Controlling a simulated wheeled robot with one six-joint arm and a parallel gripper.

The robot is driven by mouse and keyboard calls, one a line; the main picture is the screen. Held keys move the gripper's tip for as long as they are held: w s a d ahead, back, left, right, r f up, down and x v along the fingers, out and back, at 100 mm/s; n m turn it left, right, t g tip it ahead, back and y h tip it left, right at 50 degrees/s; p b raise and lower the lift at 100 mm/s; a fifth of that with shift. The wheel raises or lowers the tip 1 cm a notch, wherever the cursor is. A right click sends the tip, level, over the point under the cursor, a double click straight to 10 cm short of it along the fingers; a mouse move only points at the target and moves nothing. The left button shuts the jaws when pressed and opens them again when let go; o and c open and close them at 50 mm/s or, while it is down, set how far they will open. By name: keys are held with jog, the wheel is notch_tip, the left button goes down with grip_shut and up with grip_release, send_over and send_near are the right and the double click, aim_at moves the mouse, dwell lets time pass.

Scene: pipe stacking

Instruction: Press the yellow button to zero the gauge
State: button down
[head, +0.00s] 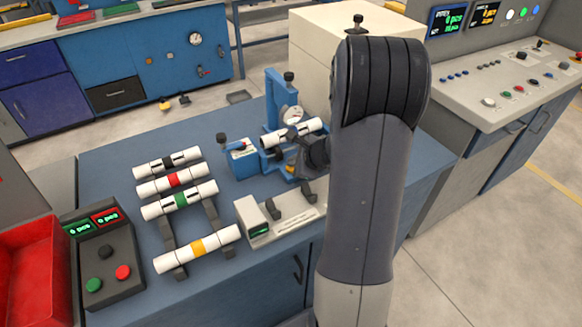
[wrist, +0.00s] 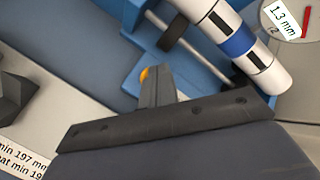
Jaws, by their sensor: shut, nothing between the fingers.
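The yellow button (wrist: 144,75) shows as a small orange-yellow sliver beside my fingertips in the wrist view, mostly hidden behind them. In the head view it is a small yellow spot (head: 290,168) low on the blue gauge stand (head: 273,92). My gripper (wrist: 158,72) is shut and empty, with its tips over or right at the button; I cannot tell whether they touch it. The gauge dial (head: 293,115) is on the stand, and its label (wrist: 284,17) reads 1.3 mm in the wrist view. A white pipe with a blue band (wrist: 236,40) lies in the stand.
Several white pipes with coloured bands, such as the red-banded one (head: 172,180), lie on a rack to the left. A grey measuring block (head: 280,217) stands in front of the gauge stand. A control box (head: 106,265) and a red bin (head: 36,262) are at the lower left.

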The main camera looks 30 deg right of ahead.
jog(key=shift+f+b, duration=0.25)
jog(key=shift+b, duration=0.05)
jog(key=shift+r, duration=0.1)
dwell(0.4)
jog(key=shift+r+p, duration=0.65)
jog(key=shift+r, duration=0.15)
notch_tip(320, 180, up, 5)
jog(key=p, duration=0.4)
jog(key=shift+f, duration=0.15)
dwell(0.4)
